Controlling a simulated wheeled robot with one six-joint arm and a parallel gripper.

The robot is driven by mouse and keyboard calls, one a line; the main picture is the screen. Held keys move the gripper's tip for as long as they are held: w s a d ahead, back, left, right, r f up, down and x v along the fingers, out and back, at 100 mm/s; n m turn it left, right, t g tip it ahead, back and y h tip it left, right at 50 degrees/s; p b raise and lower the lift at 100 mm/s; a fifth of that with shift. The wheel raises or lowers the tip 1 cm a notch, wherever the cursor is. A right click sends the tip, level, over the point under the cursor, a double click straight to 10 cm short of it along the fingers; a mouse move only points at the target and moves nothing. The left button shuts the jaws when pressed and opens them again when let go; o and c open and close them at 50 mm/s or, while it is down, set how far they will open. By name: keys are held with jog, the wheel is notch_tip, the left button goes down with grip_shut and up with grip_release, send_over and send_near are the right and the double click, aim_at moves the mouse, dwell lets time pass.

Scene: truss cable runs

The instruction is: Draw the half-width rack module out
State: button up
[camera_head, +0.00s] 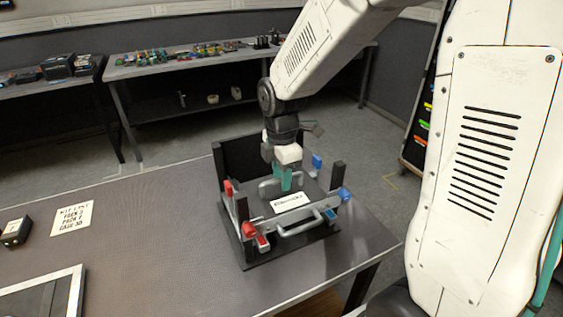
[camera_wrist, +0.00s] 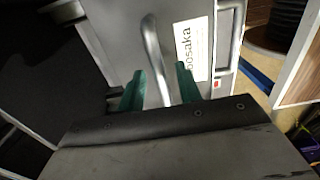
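The rack module is a grey metal unit with a white label (camera_head: 290,202), seated in a black frame (camera_head: 250,150) on the table. A grey bar handle (camera_head: 268,184) stands on its top, and another grey handle (camera_head: 300,229) is at its front. My gripper (camera_head: 286,180) points down over the module with teal fingers. In the wrist view the open fingers (camera_wrist: 160,85) stand on either side of a grey bar handle (camera_wrist: 153,45), with gaps showing on both sides. The label also shows in the wrist view (camera_wrist: 192,50). The lower end of this handle is hidden behind my gripper body.
Red latches (camera_head: 249,229) are on the frame's left and blue latches (camera_head: 345,193) on its right. A kit list card (camera_head: 73,217), a small black box (camera_head: 16,231) and a framed tray (camera_head: 45,295) lie at left. The table between is clear.

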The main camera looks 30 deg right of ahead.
jog(key=shift+f, duration=0.65)
grip_shut()
jog(key=shift+s, duration=0.15)
